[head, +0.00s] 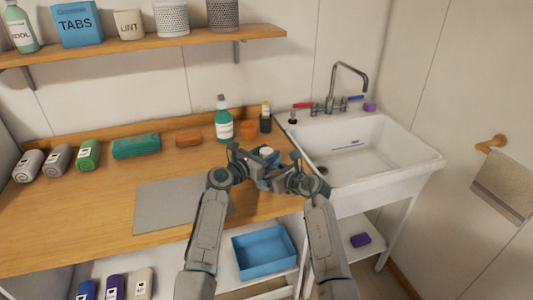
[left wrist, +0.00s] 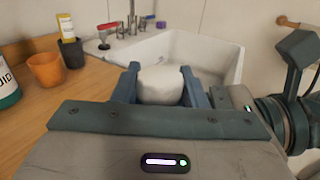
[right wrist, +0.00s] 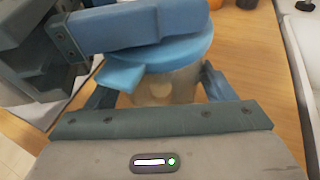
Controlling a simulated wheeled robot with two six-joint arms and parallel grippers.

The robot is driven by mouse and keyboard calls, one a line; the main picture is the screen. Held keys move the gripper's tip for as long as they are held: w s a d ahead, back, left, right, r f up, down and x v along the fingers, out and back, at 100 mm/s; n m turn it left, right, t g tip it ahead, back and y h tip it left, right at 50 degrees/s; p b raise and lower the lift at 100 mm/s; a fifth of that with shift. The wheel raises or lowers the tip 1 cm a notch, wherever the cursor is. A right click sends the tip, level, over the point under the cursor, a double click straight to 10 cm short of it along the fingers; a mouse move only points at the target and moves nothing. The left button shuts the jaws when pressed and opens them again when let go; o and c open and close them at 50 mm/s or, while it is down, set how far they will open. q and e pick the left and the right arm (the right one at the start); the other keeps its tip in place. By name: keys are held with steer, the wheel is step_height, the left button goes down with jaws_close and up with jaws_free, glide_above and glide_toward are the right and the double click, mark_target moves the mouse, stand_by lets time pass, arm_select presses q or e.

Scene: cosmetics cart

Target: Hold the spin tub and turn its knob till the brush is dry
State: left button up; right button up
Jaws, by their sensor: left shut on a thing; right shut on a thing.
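The spin tub (right wrist: 178,82) is a see-through tub with a blue lid (right wrist: 180,52), seen in the right wrist view. My right gripper (right wrist: 160,88) is shut on its sides. A pale shape shows dimly inside; I cannot tell if it is the brush. The white rounded knob (left wrist: 160,85) sits between the blue-grey fingers of my left gripper (left wrist: 158,78), which is shut on it above the lid. In the head view the knob (head: 266,151) shows between my two grippers, in front of the sink's left edge; the tub is mostly hidden there.
A grey mat (head: 170,205) lies bare on the counter. The white sink (head: 375,155) is at the right. A blue tray (head: 263,252) is below.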

arm_select(q)
steer(key=o, duration=1)
steer(key=shift+c, duration=0.2)
steer(key=shift+a, duration=0.1)
steer(key=v, duration=1.1)
steer(key=shift+s+a, duration=0.2)
steer(key=shift+s, duration=0.15)
